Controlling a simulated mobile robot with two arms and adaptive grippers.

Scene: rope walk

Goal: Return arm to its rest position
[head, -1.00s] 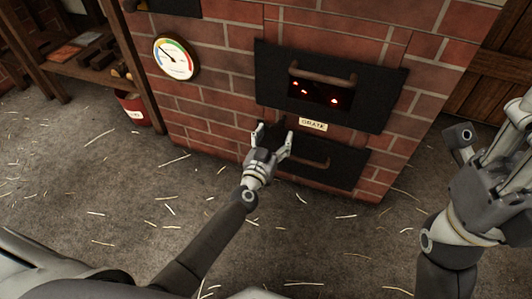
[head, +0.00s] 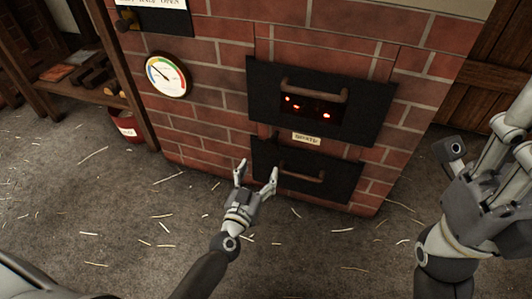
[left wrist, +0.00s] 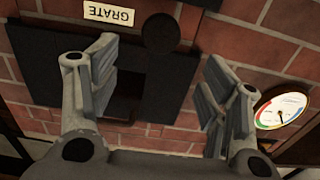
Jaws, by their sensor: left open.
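My left gripper (head: 255,177) is open and empty in the head view, in front of the brick furnace and a little apart from its lower black door (head: 335,178). In the left wrist view its two fingers (left wrist: 158,85) stand wide apart with nothing between them. My right arm stands at the right edge of the head view. Its gripper (head: 490,150) is partly cut off, and I cannot tell how its fingers stand.
The brick furnace (head: 215,110) has an upper black door (head: 370,110) with a handle and glowing slots, a grate label (head: 306,138) and a round gauge (head: 166,76). A red bucket (head: 126,127) stands by a wooden shelf (head: 75,90). Straw litters the open floor.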

